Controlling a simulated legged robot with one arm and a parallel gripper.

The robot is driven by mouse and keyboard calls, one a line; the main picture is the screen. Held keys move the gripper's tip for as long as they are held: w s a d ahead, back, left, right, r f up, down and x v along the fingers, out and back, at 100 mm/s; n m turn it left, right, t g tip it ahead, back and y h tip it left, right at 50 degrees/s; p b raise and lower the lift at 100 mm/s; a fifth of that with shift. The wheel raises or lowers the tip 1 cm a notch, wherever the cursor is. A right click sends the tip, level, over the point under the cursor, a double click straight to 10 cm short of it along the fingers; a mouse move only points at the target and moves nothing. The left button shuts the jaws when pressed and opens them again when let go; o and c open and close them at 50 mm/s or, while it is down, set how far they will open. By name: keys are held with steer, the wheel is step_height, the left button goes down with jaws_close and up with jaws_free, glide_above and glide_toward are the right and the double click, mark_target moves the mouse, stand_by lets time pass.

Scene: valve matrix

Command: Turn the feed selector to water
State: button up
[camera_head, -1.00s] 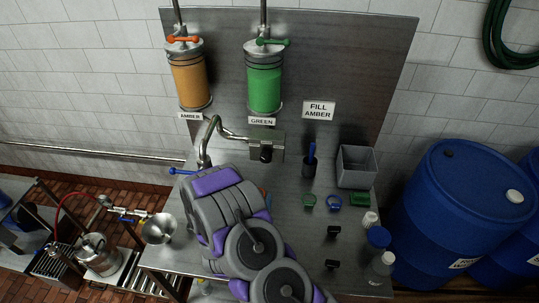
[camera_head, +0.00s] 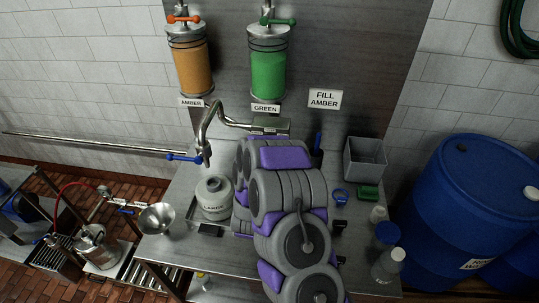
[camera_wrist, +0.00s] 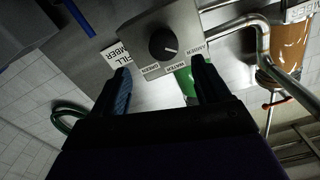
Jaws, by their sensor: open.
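The feed selector is a black round knob (camera_wrist: 163,43) on a grey metal box (camera_wrist: 140,25), large in the wrist view. Labels around it read GREEN, WATER (camera_wrist: 174,67) and AMBER (camera_wrist: 194,50). The white mark on the knob points right, toward the AMBER label. My gripper (camera_wrist: 165,86) is open and empty, its two dark fingers apart and spread below the knob, not around it. In the head view the top of the selector box (camera_head: 270,125) shows; my arm hides the knob and my gripper.
A bent metal spout (camera_head: 209,118) with a blue-handled tap (camera_head: 184,157) stands left of the box, above a white vessel (camera_head: 213,196). Amber (camera_head: 192,68) and green (camera_head: 268,74) cylinders hang above. A grey bin (camera_head: 365,160) and bottles (camera_head: 388,266) stand right.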

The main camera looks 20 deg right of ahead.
steer(key=b+x, duration=0.8)
steer(key=b, duration=0.1)
steer(key=shift+w+b, duration=0.3)
steer(key=shift+w, duration=0.05)
stand_by(0.4)
steer(key=c, duration=1)
